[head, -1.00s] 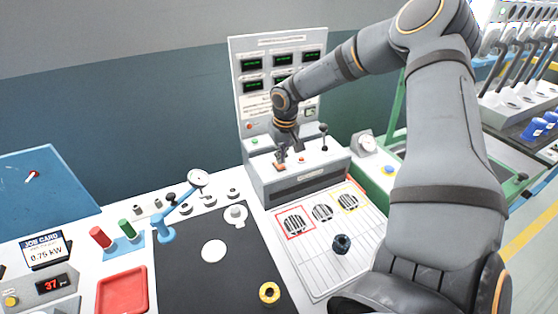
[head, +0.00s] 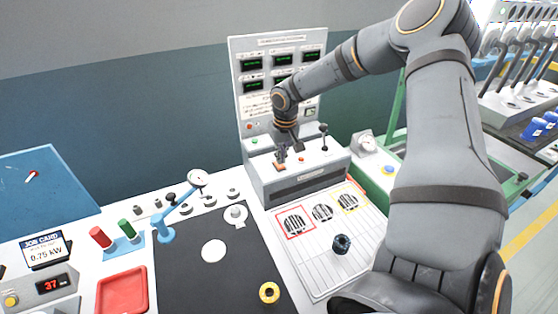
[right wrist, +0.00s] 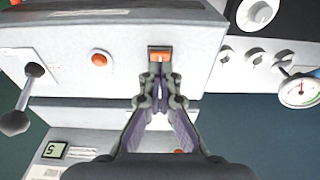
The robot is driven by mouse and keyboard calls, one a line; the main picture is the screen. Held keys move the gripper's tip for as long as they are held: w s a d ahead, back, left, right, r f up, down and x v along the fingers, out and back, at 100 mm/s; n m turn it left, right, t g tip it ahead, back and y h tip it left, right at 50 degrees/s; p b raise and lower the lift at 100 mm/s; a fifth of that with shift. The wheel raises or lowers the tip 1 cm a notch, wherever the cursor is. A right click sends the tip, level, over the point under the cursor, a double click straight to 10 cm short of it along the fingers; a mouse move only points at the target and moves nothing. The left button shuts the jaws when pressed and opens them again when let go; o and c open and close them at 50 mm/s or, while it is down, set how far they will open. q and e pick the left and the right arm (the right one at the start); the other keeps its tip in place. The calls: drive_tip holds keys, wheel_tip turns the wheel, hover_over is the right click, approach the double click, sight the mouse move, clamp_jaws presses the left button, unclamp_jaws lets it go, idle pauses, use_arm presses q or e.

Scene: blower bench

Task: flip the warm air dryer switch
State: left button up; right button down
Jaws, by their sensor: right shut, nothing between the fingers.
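An orange-red rocker switch in a dark frame (right wrist: 160,56) sits on the grey control box (right wrist: 210,40) in the right wrist view. It also shows as a small orange patch on the left of the box top in the head view (head: 280,166). Its label is not readable. My right gripper (right wrist: 160,72) is shut and empty, with its fingertips right at the near edge of the switch. I cannot tell whether they touch it. In the head view the right gripper (head: 282,158) points down over the switch. My left gripper is not in view.
A round red button (right wrist: 99,60) and a black-knobbed lever (right wrist: 26,95) are beside the switch. A panel with several green displays (head: 252,64) rises behind the box. A white board with grilles (head: 310,245) lies in front. A dial gauge (right wrist: 298,92) is close by.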

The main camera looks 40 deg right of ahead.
sight(281, 166)
drive_tip(key=shift+f+b, duration=0.85)
drive_tip(key=shift+f, duration=0.1)
idle(0.4)
drive_tip(key=shift+r, duration=0.1)
wheel_tip(281, 166, up, 7)
drive_tip(key=p, duration=0.5)
idle(0.6)
